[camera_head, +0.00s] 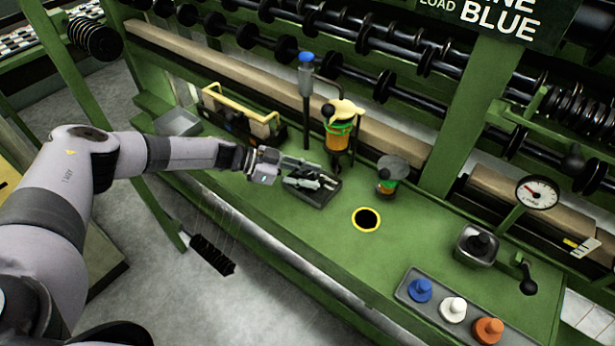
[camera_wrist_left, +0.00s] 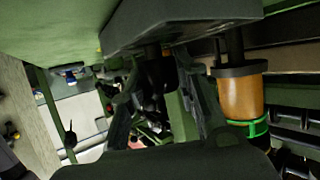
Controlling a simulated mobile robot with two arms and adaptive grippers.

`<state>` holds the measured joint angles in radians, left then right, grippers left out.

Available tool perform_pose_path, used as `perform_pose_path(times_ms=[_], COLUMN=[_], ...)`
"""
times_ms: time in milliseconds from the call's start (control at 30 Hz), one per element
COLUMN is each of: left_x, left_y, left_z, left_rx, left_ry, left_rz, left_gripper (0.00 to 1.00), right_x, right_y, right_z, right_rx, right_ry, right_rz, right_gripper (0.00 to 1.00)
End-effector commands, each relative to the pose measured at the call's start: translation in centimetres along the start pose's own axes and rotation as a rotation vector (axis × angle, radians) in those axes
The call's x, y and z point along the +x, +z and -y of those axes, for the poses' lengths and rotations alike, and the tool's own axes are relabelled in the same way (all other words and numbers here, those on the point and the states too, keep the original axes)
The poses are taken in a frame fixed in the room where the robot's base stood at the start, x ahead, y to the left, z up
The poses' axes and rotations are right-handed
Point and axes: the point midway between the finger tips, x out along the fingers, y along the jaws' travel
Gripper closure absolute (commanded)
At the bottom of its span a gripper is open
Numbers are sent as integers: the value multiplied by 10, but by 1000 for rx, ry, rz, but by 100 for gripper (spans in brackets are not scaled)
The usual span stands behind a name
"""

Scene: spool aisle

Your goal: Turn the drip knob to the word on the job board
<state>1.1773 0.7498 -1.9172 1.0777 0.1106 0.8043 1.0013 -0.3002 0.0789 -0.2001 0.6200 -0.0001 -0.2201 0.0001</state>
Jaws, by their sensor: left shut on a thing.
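I cannot tell whether this part is the drip knob. An amber oiler (camera_head: 338,137) with a green band and yellow top stands just behind; it also shows in the left wrist view (camera_wrist_left: 240,95). The job board (camera_head: 480,15) is cut off; "LOAD" and "BLUE" are readable.
A blue-topped post (camera_head: 306,85) and a grey-capped jar (camera_head: 391,174) stand near the gripper. A yellow-rimmed hole (camera_head: 367,219), a grey box with a black knob (camera_head: 479,244), a dial gauge (camera_head: 537,192) and a tray of coloured plugs (camera_head: 407,292) are further right.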

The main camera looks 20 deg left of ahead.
Motion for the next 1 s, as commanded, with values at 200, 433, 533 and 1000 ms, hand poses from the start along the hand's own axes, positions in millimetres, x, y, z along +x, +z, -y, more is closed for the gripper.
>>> perform_pose_path(times_ms=[200,433,533,1000], left_x=[0,0,0,0], left_y=[-2,-3,-3,-1], left_z=[1,1,1,0], left_rx=[9,9,9,9], left_ry=[19,20,20,21], left_rz=[-4,-5,-6,-2], left_gripper=[99,99,99,50], right_x=[1,1,1,1], right_y=[0,0,0,0], right_z=[-2,-2,-2,-2], right_rx=[-1,-1,-1,-1], right_ry=[2,2,2,2], right_rz=[0,0,0,0], right_gripper=[21,21,21,21])
